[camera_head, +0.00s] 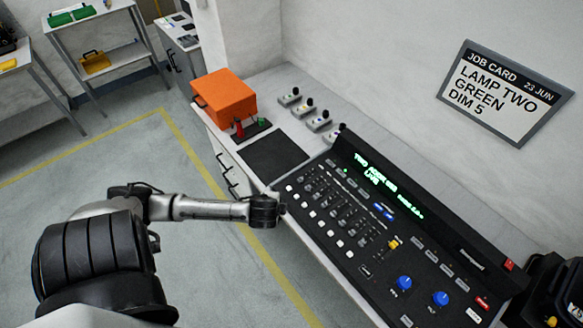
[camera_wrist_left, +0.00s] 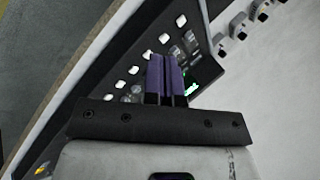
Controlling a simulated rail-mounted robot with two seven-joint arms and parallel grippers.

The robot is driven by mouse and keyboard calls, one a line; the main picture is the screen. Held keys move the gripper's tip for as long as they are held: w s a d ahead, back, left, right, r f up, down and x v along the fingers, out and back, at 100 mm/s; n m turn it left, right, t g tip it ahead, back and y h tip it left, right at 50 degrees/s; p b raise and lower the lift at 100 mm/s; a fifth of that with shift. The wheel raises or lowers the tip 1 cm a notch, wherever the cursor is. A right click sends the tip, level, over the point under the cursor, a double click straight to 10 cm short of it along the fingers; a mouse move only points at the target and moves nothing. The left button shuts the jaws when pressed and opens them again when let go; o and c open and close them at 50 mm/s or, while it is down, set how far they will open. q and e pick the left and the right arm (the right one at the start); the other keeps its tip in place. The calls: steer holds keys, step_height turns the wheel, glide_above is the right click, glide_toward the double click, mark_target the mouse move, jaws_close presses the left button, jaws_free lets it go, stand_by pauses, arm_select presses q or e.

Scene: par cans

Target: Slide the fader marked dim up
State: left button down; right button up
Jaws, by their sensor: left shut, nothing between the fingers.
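The dark lighting console (camera_head: 445,248) lies on the bench, with rows of faders (camera_head: 345,212) and white buttons. The fader labels are too small to read, so I cannot tell which is marked dim. One yellow cap (camera_head: 393,244) stands out right of the fader rows. My left gripper (camera_head: 281,209) is at the console's near left edge, by the white buttons. In the left wrist view its purple fingers (camera_wrist_left: 166,76) are together and empty, pointing toward the console's buttons and faders (camera_wrist_left: 178,48). Whether they touch the console cannot be told. My right gripper is out of view.
A green-lit display (camera_head: 385,185) and blue knobs (camera_head: 404,283) are on the console. An orange box (camera_head: 224,96), a dark mat (camera_head: 276,158) and several small switch units (camera_head: 318,121) share the bench. The wall job card (camera_head: 503,93) reads "LAMP TWO GREEN DIM 5".

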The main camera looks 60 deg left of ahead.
arm_select(q)
steer(key=w+a+r+m, duration=0.1)
steer(key=w+a, duration=0.1)
steer(key=a, duration=0.4)
steer(key=m+t+h, duration=0.4)
steer(key=m+t, duration=0.1)
steer(key=m, duration=0.3)
glide_toward(298, 182)
steer(key=shift+b+x, duration=0.95)
steer(key=shift+x, duration=2.35)
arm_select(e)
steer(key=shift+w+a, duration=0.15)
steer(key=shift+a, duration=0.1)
